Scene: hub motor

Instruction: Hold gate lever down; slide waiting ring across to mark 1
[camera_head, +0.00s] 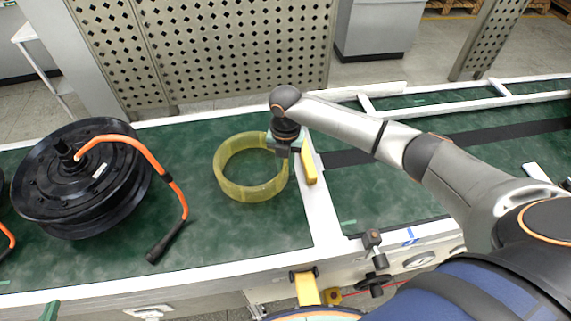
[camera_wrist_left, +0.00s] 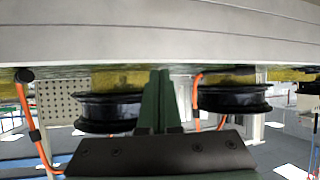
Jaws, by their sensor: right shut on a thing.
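The yellow ring (camera_head: 229,185) lies on the green bench top, left of a white divider. My right gripper (camera_head: 283,149) reaches down at its far right side and is shut on its wall; the fingertips are partly hidden. A yellow block (camera_head: 309,166) stands at the divider, right of the ring. A yellow lever (camera_head: 306,288) hangs at the front rail below the divider. My left gripper (camera_head: 50,311) barely shows at the bottom left, away from the lever. In the left wrist view its green fingers (camera_wrist_left: 160,98) are together with nothing visible between them.
A black hub motor (camera_head: 82,180) with an orange cable (camera_head: 150,158) lies left of the ring. Right of the divider, a dark strip (camera_head: 345,158) crosses mostly clear green surface. A blue mark (camera_head: 410,237) and a black clamp-like fitting (camera_head: 375,258) are on the front rail.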

